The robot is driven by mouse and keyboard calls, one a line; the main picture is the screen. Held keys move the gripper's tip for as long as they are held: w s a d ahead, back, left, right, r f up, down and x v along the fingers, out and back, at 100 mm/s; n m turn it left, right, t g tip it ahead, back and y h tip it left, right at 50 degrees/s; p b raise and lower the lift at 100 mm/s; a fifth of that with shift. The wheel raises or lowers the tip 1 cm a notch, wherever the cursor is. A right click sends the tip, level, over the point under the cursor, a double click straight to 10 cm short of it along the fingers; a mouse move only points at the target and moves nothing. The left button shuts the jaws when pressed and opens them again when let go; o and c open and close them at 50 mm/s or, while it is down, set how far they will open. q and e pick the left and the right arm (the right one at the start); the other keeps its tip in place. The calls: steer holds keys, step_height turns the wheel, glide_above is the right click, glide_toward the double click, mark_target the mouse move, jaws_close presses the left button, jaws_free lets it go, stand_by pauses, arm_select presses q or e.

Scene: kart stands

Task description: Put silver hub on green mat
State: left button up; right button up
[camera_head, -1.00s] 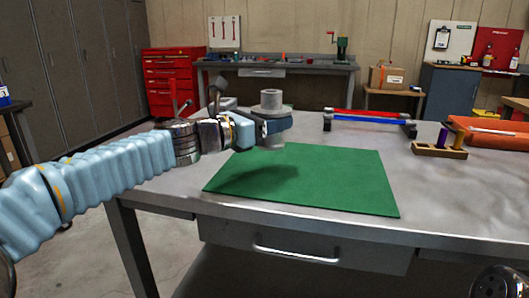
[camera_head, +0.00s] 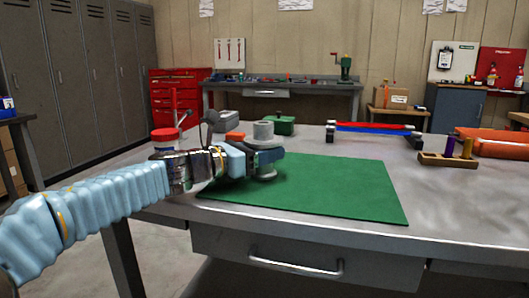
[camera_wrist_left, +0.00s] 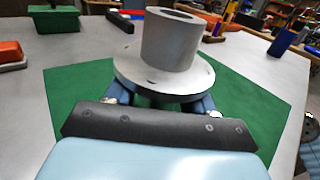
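The silver hub (camera_head: 264,131) is a grey cylinder on a wider round flange. My left gripper (camera_head: 264,156) is shut on it and holds it upright over the left back part of the green mat (camera_head: 345,190). In the left wrist view the hub (camera_wrist_left: 172,42) stands between the blue fingers, its flange in front of the dark palm, with the mat (camera_wrist_left: 72,88) below and around it. The hub's underside is very near the mat; I cannot tell if it touches.
A green box (camera_head: 284,126) and an orange block (camera_head: 235,136) stand behind the hub. A red-lidded jar (camera_head: 165,135) is at the left. Red and blue bars (camera_head: 372,128) lie on a rack behind the mat. A wooden holder (camera_head: 447,161) and an orange case (camera_head: 492,148) are at the right.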

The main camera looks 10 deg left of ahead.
arm_select(q)
steer(key=o, duration=0.3)
steer(key=shift+r, duration=0.15)
steer(key=shift+s+a, duration=0.15)
steer(key=v, duration=1.1)
steer(key=shift+s+a+b, duration=0.2)
steer(key=shift+s+b, duration=0.05)
steer(key=shift+b, duration=0.1)
